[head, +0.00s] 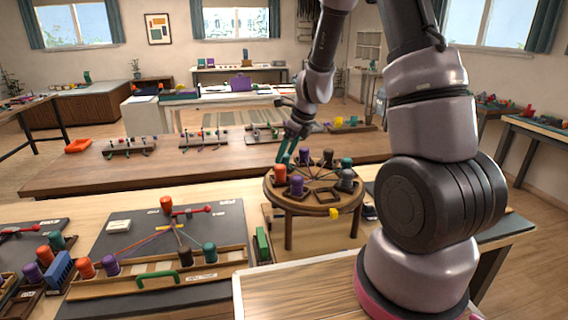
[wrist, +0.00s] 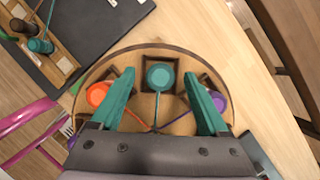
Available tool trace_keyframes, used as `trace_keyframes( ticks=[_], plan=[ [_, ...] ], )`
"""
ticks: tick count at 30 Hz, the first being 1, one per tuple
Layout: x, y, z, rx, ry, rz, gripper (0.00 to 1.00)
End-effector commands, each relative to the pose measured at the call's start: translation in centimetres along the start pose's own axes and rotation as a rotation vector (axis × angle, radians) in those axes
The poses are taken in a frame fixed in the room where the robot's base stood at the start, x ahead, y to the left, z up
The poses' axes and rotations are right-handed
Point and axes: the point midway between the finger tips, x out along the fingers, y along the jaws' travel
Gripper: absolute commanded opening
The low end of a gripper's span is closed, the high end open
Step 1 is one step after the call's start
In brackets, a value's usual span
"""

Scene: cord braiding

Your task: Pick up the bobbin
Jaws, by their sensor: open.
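A round wooden stand (head: 318,198) on short legs carries several bobbins with cords running toward its middle. In the wrist view, a teal bobbin (wrist: 160,75) sits on the stand (wrist: 128,56) between the teal fingers of my gripper (wrist: 158,88), with a gap on both sides. An orange bobbin (wrist: 97,94) is left of the left finger and a purple bobbin (wrist: 218,102) is beside the right finger. In the head view, my gripper (head: 288,152) is over the stand's far left side, by the orange bobbin (head: 279,174); the teal bobbin is hard to tell from the fingers there.
A purple bobbin (head: 296,185), a grey bobbin (head: 346,179) and a teal bobbin (head: 347,162) also stand on the round stand. A dark mat (head: 130,225) with cords and a wooden bobbin rack (head: 160,262) lie to the left. A long table (head: 200,172) is behind.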

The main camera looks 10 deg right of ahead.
Motion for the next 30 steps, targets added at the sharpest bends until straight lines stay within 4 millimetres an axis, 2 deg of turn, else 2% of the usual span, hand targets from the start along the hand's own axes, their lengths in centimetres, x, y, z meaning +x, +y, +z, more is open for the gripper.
trace_keyframes(
  ticks=[4,12,13,17,18,19,26,30],
  plan=[
    [1.8,-0.1,0.0,0.001,0.000,0.000,0.79],
    [2.2,0.0,0.0,0.000,-0.001,-0.001,0.79],
    [2.2,0.0,0.0,0.000,-0.001,-0.001,0.75],
    [2.2,0.0,0.0,0.000,-0.001,-0.001,0.25],
    [2.2,0.0,0.0,0.000,-0.001,-0.001,0.10],
    [2.2,0.0,0.0,0.000,-0.001,-0.001,0.00],
    [2.1,0.0,0.1,0.000,-0.001,-0.001,0.00],
    [1.4,0.0,0.5,-0.004,-0.003,-0.003,0.00]
  ],
)
